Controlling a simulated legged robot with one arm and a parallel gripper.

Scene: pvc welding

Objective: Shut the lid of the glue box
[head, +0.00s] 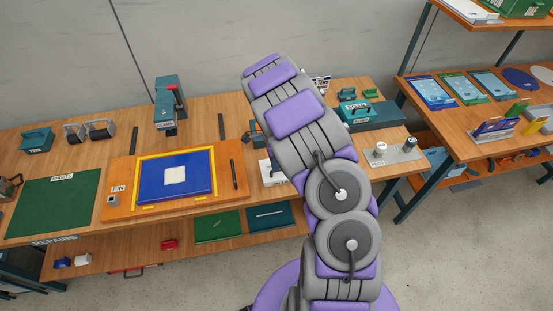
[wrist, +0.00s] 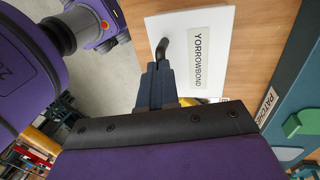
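A white panel with a label reading YORROWBOND (wrist: 197,58) lies below my gripper in the wrist view. It may be the glue box's lid, but I cannot tell whether it stands open. In the head view, a white lettered piece (head: 268,172) shows on the bench, partly hidden behind my arm. My gripper (wrist: 158,75) has its dark blue fingers close together with no gap visible. A dark curved tip beyond them overlaps the panel; I cannot tell whether it touches. In the head view my gripper's fingers are hidden.
A dark teal PATCHES tray (wrist: 298,110) with green pieces lies right of the panel. On the bench are an orange board with a blue pad (head: 150,183), a green mat (head: 52,207) and a teal press (head: 165,97). Another table (head: 490,120) stands right.

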